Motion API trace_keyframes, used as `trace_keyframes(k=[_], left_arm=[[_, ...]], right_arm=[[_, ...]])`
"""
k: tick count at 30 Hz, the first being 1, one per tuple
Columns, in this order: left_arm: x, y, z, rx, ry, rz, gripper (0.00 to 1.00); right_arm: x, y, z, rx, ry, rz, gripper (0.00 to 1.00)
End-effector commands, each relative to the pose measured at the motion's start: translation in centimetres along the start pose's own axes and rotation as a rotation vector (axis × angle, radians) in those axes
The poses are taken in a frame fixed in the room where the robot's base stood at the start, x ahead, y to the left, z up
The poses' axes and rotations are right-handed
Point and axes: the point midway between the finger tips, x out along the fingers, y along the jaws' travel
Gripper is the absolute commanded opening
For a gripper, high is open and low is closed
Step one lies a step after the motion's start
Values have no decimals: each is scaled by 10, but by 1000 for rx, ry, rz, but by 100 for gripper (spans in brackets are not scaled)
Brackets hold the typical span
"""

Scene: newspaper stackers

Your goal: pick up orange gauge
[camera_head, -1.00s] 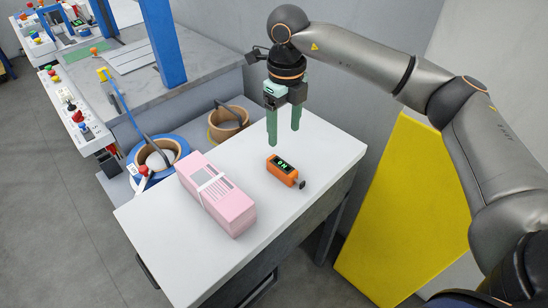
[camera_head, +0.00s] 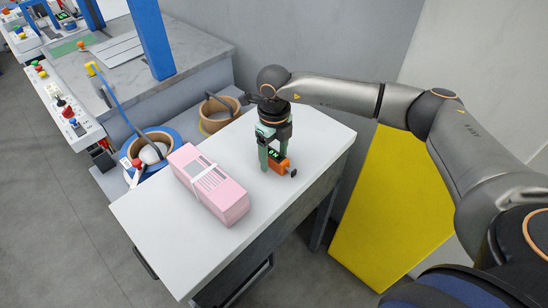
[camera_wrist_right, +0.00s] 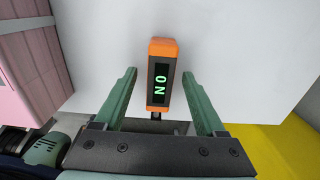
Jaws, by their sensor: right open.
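The orange gauge (camera_head: 280,163) lies on the white table (camera_head: 160,226), with a dark display with green characters and a dark knob at one end. In the right wrist view the gauge (camera_wrist_right: 161,50) sits between the two green fingers, with a gap on each side. My right gripper (camera_head: 274,165) points down at the gauge, and its fingers are open around it in the head view. The right gripper (camera_wrist_right: 160,82) is empty in the wrist view. Part of the gauge is hidden behind a finger in the head view. My left gripper is not in view.
A pink banded bundle (camera_head: 212,187) lies on the table to the left of the gauge; its side shows in the wrist view (camera_wrist_right: 30,60). Strap rolls (camera_head: 150,152) stand behind the table. A yellow panel (camera_head: 390,215) stands at the right. The table's front is clear.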

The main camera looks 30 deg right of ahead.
Motion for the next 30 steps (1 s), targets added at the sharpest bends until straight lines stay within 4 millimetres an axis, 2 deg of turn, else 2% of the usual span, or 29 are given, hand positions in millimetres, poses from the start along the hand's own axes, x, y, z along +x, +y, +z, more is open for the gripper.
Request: trace_keyframes(k=[6, 24, 25, 30], left_arm=[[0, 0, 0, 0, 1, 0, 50], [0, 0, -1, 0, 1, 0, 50], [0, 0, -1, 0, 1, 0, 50], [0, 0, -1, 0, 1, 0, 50]], right_arm=[[1, 0, 0, -1, 0, 0, 70], [0, 0, 0, -1, 0, 0, 3], [0, 0, 0, -1, 0, 0, 0], [0, 0, 0, -1, 0, 0, 0]])
